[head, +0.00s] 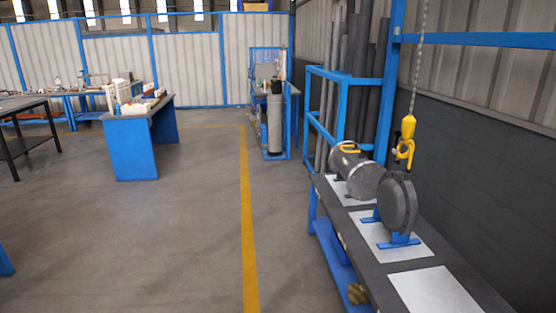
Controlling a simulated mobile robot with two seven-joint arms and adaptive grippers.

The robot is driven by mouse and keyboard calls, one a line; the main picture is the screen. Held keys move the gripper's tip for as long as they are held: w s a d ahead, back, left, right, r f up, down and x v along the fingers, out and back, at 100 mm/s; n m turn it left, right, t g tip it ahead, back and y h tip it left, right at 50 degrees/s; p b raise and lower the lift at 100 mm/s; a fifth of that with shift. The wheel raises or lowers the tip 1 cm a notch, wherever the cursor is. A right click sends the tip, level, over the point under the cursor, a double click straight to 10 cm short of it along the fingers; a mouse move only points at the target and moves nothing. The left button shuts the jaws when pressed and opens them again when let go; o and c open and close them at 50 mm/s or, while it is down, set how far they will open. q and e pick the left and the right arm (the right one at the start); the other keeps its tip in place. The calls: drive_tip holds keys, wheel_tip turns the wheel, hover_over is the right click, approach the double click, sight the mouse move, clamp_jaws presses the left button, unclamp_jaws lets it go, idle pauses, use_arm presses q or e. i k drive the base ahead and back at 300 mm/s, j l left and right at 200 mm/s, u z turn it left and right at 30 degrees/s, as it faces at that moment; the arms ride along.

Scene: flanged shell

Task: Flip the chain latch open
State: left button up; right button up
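A chain (419,58) hangs down at the right of the head view. At its lower end is a yellow hook block with a yellow hook (405,150); the latch on the hook is too small to tell open from closed. The hook hangs just above and behind a dark grey round flanged part (399,207), which stands upright on a blue stand (397,243). A grey cylindrical shell (357,172) with a yellow handle (350,148) lies behind it to the left. I cannot tell whether the hook touches anything. Neither of my grippers shows.
A long dark bench (453,265) with white sheets (437,291) runs along the right wall. A blue rack (345,85) with upright pipes stands behind it. Open floor (170,235) with a yellow line (249,215) lies to the left. A blue workbench (136,150) stands farther back.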

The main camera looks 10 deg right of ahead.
sight(396, 145)
drive_tip(key=i, duration=1.65)
drive_tip(key=z, duration=0.05)
